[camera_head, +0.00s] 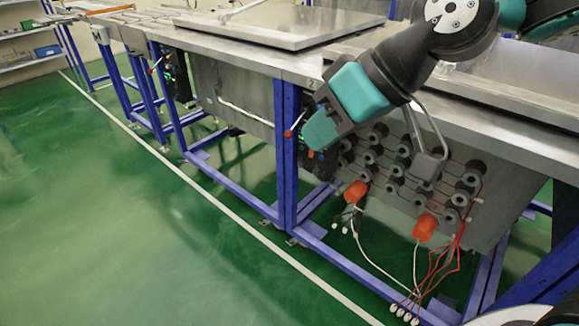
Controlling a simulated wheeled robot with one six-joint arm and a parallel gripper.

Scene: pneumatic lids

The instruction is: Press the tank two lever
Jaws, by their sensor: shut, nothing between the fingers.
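The tank two lever (289,133) is a thin rod with a red knob, on the front of the tank frame near the blue post, below a small "2" mark on the steel edge. My gripper (309,142), black and teal, reaches down from the upper right. Its fingers are shut and empty, and in the picture their tips are just right of the red knob. I cannot tell whether they touch the lever. The gripper hides part of the valve area behind it.
A second red-knobbed lever (150,71) is on the tank farther left. Blue frame posts (288,185) stand beside my gripper. Grey cylinders, orange parts (425,227) and loose wires are at the lower right. The green floor (130,230) at left is clear.

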